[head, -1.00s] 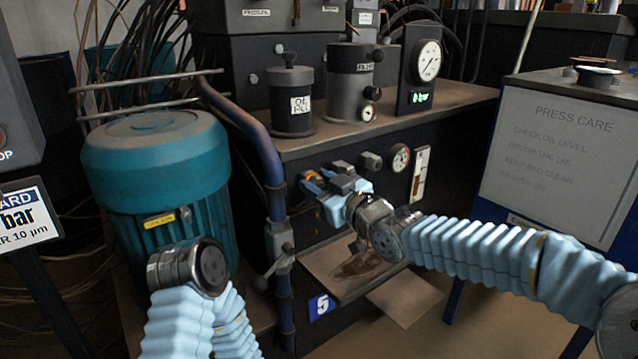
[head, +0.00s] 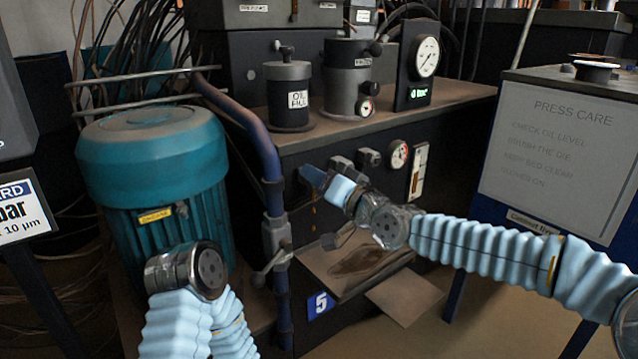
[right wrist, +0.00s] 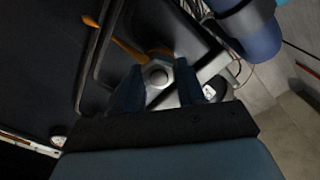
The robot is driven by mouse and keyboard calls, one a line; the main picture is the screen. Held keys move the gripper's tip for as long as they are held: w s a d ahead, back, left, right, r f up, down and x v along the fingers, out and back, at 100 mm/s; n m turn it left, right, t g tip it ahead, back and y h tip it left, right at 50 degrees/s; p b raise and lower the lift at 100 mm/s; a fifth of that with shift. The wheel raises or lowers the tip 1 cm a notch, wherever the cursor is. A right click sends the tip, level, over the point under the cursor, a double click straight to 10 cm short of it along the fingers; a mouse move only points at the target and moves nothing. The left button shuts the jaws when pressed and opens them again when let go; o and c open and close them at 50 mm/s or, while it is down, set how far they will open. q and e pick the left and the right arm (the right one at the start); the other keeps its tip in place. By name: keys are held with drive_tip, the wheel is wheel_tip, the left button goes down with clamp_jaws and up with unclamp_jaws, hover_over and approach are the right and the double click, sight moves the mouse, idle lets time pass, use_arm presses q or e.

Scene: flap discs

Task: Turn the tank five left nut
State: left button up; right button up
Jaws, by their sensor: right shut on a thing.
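My right gripper (head: 308,176) reaches the dark front face of the machine, beside the blue upright pipe (head: 268,165). In the right wrist view its two dark fingers (right wrist: 158,84) sit on either side of a grey metal nut (right wrist: 158,74) with a round centre, and they are shut on it. The nut is hidden in the head view behind the gripper. A blue "5" plate (head: 320,304) is low on the machine. My left arm is at the lower left; its gripper is hidden beyond the wrist.
A teal motor (head: 155,165) stands left of the pipe. A valve with a lever (head: 272,260) is on the pipe. A tray (head: 345,265) juts out below my right gripper. Small knobs and a gauge (head: 398,154) are just to its right.

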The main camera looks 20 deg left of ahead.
drive_tip(key=shift+f+m+b, duration=0.1)
drive_tip(key=shift+m+b, duration=0.3)
drive_tip(key=shift+m, duration=0.7)
drive_tip(key=o, duration=1)
drive_tip(key=shift+c, duration=0.2)
drive_tip(key=shift+d, duration=0.15)
drive_tip(key=v, duration=1.3)
drive_tip(key=shift+s+d, duration=0.2)
